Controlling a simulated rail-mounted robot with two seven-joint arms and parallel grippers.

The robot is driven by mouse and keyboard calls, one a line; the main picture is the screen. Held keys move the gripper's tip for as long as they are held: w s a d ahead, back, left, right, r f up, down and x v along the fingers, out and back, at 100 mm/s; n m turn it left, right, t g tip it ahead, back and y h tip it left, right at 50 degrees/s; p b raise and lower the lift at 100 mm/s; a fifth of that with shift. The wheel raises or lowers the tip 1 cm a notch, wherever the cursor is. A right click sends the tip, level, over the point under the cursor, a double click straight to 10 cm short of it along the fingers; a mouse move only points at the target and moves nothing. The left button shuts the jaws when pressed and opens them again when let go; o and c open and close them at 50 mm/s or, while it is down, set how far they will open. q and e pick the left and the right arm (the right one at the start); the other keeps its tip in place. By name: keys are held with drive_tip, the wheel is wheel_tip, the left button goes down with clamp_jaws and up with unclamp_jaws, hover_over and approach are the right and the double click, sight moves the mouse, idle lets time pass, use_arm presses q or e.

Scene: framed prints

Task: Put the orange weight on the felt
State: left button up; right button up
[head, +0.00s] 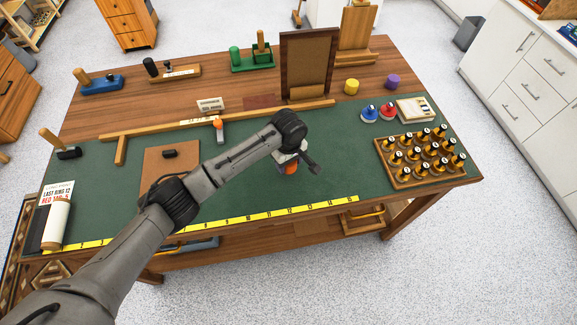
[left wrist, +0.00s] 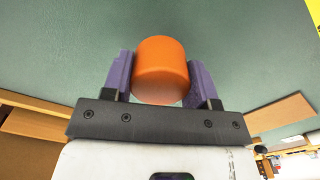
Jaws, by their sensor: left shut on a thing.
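The orange weight (head: 291,169) is a short cylinder, held between the two purple fingers of my left gripper (head: 290,161). In the left wrist view the orange weight (left wrist: 161,70) sits between the fingers of the left gripper (left wrist: 160,76), over the green mat. In the head view my left arm partly covers it, and its height over the mat is hard to tell. A flat dark red piece (head: 259,101) lies at the back middle; it may be the felt, but I cannot be sure. My right gripper is out of view.
A large upright frame (head: 307,65) stands behind the green mat (head: 330,180). A yellow weight (head: 351,86) and a purple weight (head: 392,81) stand right of it. A tray of several bottles (head: 403,176) is at right. A wooden rail (head: 285,109) crosses the middle.

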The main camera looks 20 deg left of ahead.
use_arm(q)
wheel_tip(320, 180, down, 2)
drive_tip(key=shift+f, duration=0.3)
drive_tip(key=o, duration=1.3)
drive_tip(key=shift+f, duration=0.15)
wheel_tip(320, 180, up, 10)
drive_tip(key=shift+r+p, duration=0.25)
drive_tip(key=shift+p, duration=0.5)
drive_tip(key=shift+r, duration=0.9)
